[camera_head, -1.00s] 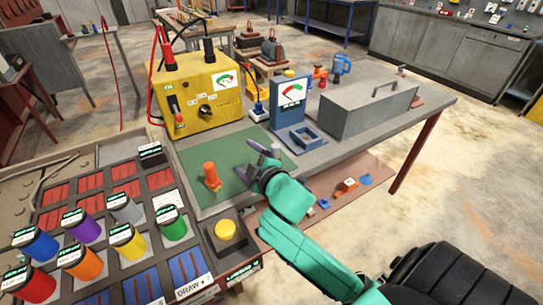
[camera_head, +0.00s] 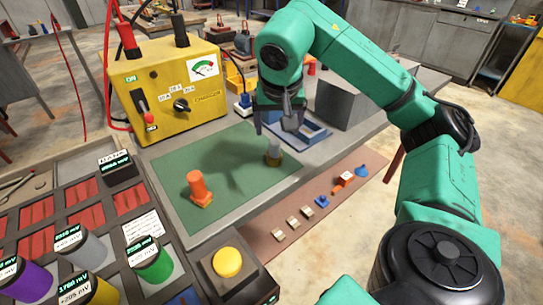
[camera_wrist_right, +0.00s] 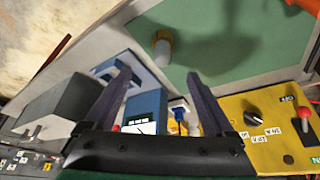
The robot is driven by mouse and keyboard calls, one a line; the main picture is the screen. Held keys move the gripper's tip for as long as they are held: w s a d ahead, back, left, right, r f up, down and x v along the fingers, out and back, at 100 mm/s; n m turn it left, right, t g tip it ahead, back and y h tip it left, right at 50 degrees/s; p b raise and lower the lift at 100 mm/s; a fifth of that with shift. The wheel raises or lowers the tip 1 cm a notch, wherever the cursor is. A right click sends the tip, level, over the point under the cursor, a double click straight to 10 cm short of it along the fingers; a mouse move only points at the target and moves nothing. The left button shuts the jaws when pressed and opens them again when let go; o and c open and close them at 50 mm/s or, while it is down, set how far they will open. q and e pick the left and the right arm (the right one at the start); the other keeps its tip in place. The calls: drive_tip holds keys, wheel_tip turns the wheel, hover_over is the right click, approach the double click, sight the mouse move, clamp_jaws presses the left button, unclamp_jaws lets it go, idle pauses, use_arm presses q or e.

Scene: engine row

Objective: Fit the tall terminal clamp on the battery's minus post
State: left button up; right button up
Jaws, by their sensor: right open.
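I cannot tell for certain which thing is the tall terminal clamp or the battery's minus post. A small cylinder (camera_head: 274,153) with a grey top and yellowish base stands upright near the right edge of the green mat (camera_head: 228,212). It also shows in the wrist view (camera_wrist_right: 162,48). An orange upright piece (camera_head: 199,188) stands on the mat further left. My right gripper (camera_head: 276,122) is open and empty, fingers pointing down, beyond and above the cylinder, apart from it. In the wrist view both fingers (camera_wrist_right: 160,78) are spread. My left gripper is not in view.
A yellow meter box (camera_head: 170,85) with cables stands behind the mat. A blue tray (camera_head: 312,135) and a grey box (camera_head: 343,100) lie behind my right gripper. A yellow button (camera_head: 227,262) and a rack of coloured cylinders are in front. Small parts lie on a lower shelf (camera_head: 300,215).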

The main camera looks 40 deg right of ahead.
sight(274, 151)
drive_tip(key=x, duration=1.1)
drive_tip(key=shift+w+a+f, duration=0.1)
drive_tip(key=shift+a+f, duration=0.1)
drive_tip(key=shift+f, duration=0.25)
drive_tip(key=shift+r, duration=0.1)
clamp_jaws()
